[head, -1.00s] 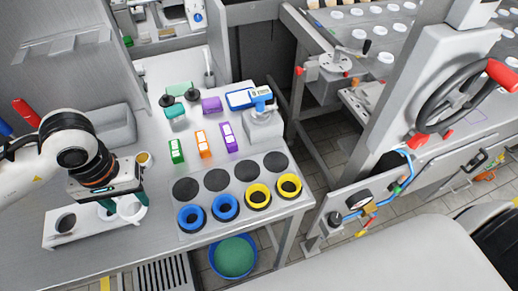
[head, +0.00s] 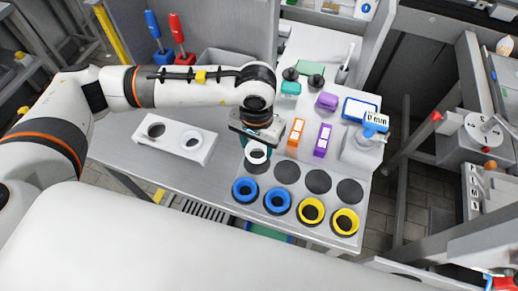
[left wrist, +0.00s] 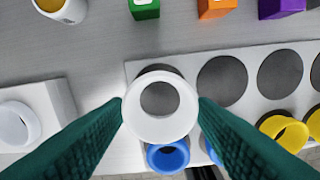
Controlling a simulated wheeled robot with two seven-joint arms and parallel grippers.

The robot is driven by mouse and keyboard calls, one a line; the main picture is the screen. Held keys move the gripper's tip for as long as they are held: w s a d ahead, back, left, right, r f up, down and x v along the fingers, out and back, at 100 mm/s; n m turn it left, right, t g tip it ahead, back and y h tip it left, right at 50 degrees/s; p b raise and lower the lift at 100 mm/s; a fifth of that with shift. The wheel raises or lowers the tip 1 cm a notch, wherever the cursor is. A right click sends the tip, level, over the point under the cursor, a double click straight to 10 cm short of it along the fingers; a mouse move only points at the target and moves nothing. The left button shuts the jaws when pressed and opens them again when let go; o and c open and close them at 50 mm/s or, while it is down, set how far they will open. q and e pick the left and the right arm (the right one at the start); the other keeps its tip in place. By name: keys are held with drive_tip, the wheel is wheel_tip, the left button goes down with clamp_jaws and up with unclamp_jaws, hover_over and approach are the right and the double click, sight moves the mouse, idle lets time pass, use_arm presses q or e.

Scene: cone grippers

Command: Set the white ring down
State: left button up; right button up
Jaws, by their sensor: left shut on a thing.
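My left gripper (head: 257,149) is shut on a white ring (head: 258,160), its two green fingers at the ring's opposite sides. In the left wrist view the ring (left wrist: 134,108) sits between the fingertips and shows from above. It is over the leftmost dark disc (left wrist: 152,74) in the back row of the grey plate (head: 355,174), and partly covers it. I cannot tell how much gap lies between ring and plate. The other back-row discs (head: 287,173) are bare. My right gripper is not in view.
Two blue rings (head: 245,180) and two yellow rings (head: 312,201) fill the front row. A white two-hole holder (head: 173,151) stands left. Bare table lies between holder and plate.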

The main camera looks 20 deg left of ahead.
use_arm(q)
drive_tip(key=shift+f+p, duration=0.5)
drive_tip(key=shift+f, duration=1.45)
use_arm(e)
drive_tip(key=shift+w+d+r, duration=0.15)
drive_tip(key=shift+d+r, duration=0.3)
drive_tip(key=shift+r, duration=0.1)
use_arm(q)
drive_tip(key=shift+f, duration=0.15)
drive_tip(key=o, duration=0.7)
drive_tip(key=shift+o, duration=0.2)
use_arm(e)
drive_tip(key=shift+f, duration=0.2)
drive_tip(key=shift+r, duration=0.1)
